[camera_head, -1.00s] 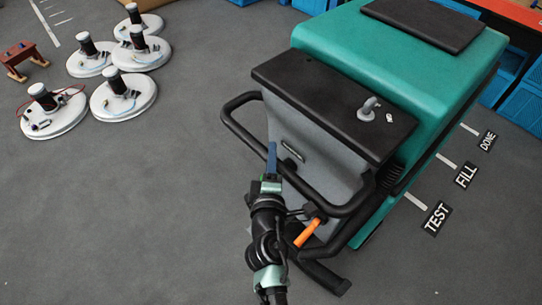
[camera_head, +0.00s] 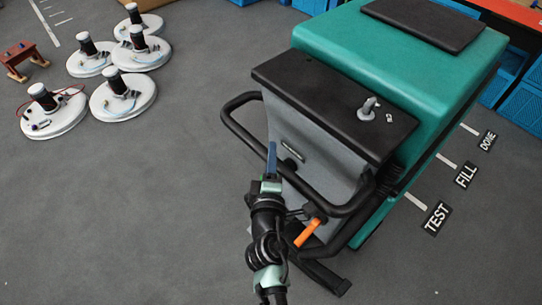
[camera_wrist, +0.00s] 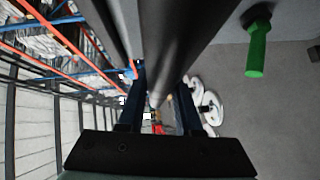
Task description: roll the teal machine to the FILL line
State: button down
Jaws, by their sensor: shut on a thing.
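The teal machine (camera_head: 400,60) stands at the right of the head view, with a grey rear panel, black top and black handle bar (camera_head: 232,120). My gripper (camera_head: 272,165) is at the handle bar's near stretch, its blue fingers upright around it. In the wrist view the dark bar (camera_wrist: 180,50) passes between the fingers of my gripper (camera_wrist: 161,98), shut on it. The FILL line (camera_head: 447,160) is a short white floor strip beside the machine's right side, with a black FILL label (camera_head: 466,175). The machine hides the floor beneath it.
The TEST label (camera_head: 437,217) lies nearer and the DONE label (camera_head: 488,140) farther along the machine's right side. Blue crates (camera_head: 510,75) stand behind at right.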

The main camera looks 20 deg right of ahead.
jog(key=shift+w+d+r, duration=0.1)
jog(key=shift+w+d, duration=0.05)
jog(key=shift+d, duration=0.4)
jog(key=shift+w+d, duration=0.15)
jog(key=shift+d, duration=0.35)
jog(key=c, duration=0.9)
grip_release()
jog(key=o, duration=0.3)
jog(key=shift+a, duration=0.15)
jog(key=b+v, duration=0.2)
jog(key=v, duration=1.1)
